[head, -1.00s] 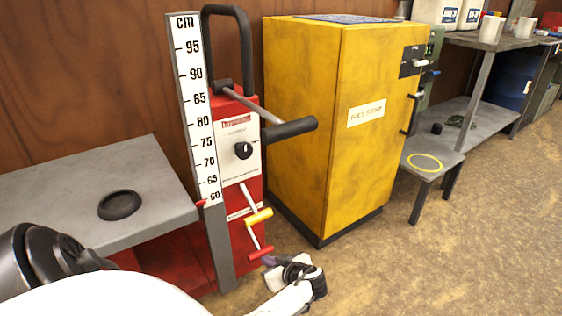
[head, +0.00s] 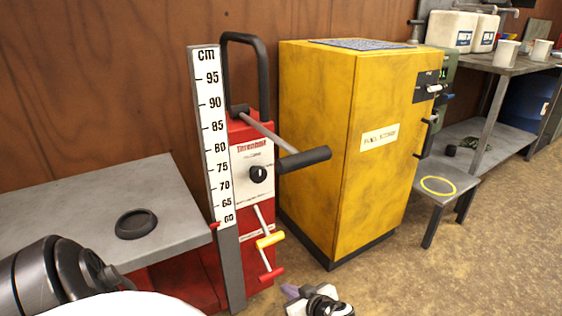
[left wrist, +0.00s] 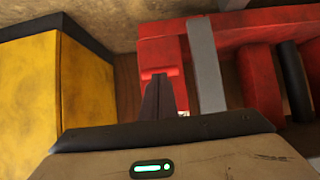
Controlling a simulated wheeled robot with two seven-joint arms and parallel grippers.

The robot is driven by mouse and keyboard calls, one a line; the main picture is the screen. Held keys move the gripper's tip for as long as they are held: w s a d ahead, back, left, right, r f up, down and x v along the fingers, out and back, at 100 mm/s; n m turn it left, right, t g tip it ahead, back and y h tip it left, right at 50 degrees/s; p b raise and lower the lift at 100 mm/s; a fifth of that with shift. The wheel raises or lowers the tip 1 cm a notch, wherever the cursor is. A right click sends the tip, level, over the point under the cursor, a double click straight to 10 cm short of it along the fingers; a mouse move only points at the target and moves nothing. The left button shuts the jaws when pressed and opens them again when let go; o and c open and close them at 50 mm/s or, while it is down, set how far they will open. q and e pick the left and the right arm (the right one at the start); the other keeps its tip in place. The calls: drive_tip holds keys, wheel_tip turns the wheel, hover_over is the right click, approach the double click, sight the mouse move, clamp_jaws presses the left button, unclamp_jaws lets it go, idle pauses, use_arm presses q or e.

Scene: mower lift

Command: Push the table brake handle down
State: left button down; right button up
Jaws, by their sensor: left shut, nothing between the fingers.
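The red lift (head: 252,145) stands left of centre in the head view, with a white cm scale (head: 215,140) on its edge. Low on its front, thin rods carry a yellow handle (head: 270,240) and, below it, a red handle (head: 271,274). I cannot tell from the pictures which one is the brake. My left gripper (head: 289,291) is shut and empty, just below and right of the red handle. In the left wrist view, its dark fingers (left wrist: 160,95) overlap red parts of the lift (left wrist: 225,30); contact cannot be told. My right gripper is out of view.
A long black-gripped lever (head: 303,159) juts out above the handles. The yellow cabinet (head: 320,150) stands close on the right. The grey lift table (head: 90,220), with a black disc (head: 136,223) on it, is on the left. Floor at right front is clear (head: 450,280).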

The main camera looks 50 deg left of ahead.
use_arm(q)
drive_tip(key=v, duration=0.3)
drive_tip(key=shift+d, duration=0.1)
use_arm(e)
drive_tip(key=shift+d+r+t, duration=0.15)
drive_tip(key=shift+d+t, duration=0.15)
